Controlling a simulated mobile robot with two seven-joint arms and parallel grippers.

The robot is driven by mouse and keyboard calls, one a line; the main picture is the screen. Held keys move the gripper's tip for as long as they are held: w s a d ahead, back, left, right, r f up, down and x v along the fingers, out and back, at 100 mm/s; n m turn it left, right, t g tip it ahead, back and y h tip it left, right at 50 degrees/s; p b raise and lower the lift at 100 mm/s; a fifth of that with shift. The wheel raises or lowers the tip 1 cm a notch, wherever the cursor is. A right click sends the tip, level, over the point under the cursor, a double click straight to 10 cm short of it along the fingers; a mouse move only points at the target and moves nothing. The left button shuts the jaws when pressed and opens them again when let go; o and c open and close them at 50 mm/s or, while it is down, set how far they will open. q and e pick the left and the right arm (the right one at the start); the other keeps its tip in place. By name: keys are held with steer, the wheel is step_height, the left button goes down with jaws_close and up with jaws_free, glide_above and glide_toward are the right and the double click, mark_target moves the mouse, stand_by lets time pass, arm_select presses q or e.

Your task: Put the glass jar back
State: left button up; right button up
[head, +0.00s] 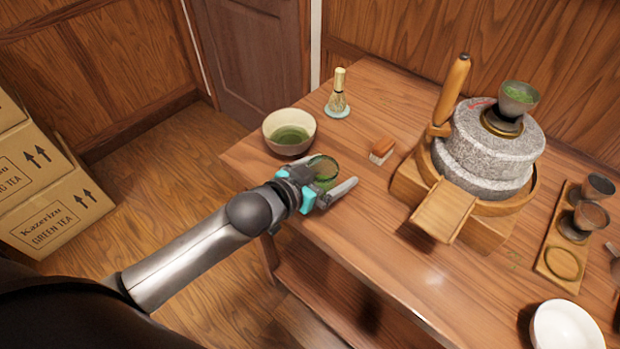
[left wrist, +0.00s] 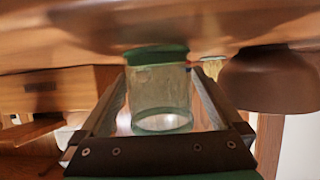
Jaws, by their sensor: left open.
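The glass jar (head: 324,170) is a small clear jar with green tea powder in it, near the front left edge of the wooden table. My left gripper (head: 330,176) is open, with its fingers on either side of the jar. In the left wrist view, which looks upside down, the jar (left wrist: 160,98) stands between the two open fingers (left wrist: 158,85), its green powder at the tabletop end. Whether a finger touches the glass I cannot tell. My right gripper is not in view.
A bowl of green tea (head: 290,133) stands close behind the jar. A whisk on its stand (head: 338,100), a small brush (head: 382,151) and a stone mill (head: 487,150) are farther off. A wooden tray with cups (head: 556,263) and a white bowl (head: 566,330) are at right.

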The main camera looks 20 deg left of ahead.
arm_select(q)
steer(key=p+v, duration=0.2)
steer(key=v, duration=0.9)
steer(key=shift+s+r, duration=0.1)
steer(key=shift+s, duration=0.15)
